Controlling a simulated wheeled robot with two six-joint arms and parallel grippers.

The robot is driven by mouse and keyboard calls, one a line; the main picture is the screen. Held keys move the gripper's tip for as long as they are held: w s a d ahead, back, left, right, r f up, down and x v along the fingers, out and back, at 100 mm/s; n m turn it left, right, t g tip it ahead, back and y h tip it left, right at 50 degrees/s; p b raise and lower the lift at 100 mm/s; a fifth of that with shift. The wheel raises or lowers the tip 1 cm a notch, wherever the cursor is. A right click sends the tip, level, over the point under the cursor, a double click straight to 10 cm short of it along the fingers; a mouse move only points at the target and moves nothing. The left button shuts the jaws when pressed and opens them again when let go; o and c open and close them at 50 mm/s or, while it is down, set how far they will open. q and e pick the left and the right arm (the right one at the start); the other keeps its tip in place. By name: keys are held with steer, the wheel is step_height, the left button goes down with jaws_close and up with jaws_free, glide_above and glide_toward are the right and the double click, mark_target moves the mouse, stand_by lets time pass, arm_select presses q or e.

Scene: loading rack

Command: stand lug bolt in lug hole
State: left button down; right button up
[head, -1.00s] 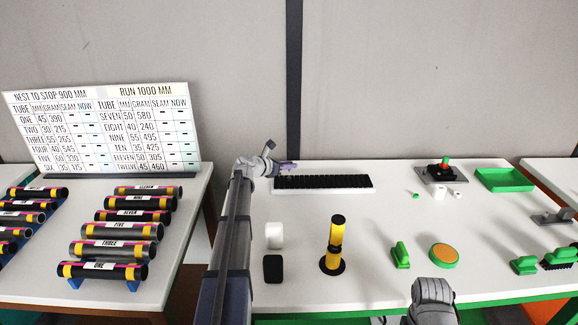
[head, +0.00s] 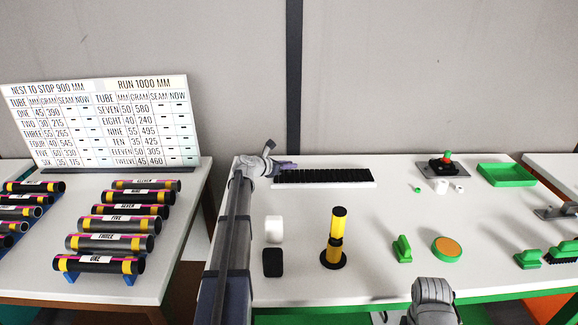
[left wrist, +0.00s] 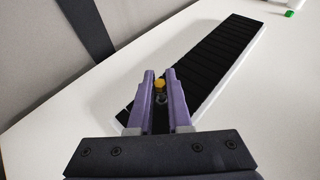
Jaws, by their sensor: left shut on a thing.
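My left gripper (head: 288,166) is over the table near the left end of the black slotted strip (head: 335,177). The lower part of this piece is greyish and partly hidden between the fingers. The black strip (left wrist: 205,62) lies just beyond and right of the fingertips. I cannot make out a lug hole for certain. My right gripper is not in view; only part of the right arm shows.
A yellow and black post (head: 336,240) stands upright on the table, with white and black blocks (head: 274,229) to its left. Green pieces (head: 402,249) and an orange-topped disc (head: 446,249) lie right. A dark fixture (head: 443,168) and green tray (head: 507,175) stand at the back. The middle is clear.

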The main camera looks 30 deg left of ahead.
arm_select(q)
steer(key=shift+f+b, duration=0.7)
steer(key=shift+f, duration=0.05)
stand_by(0.8)
steer(key=c, duration=0.8)
jaws_free()
steer(key=shift+o, duration=0.2)
steer(key=shift+s+r, duration=0.1)
steer(key=p+v, duration=0.2)
steer(key=v, duration=0.4)
steer(key=shift+s+r+p, duration=0.2)
steer(key=shift+s+p, duration=0.1)
steer(key=shift+p, duration=0.1)
steer(key=shift+s+a+r, duration=0.1)
steer(key=shift+s+a, duration=0.1)
steer(key=shift+s, duration=0.25)
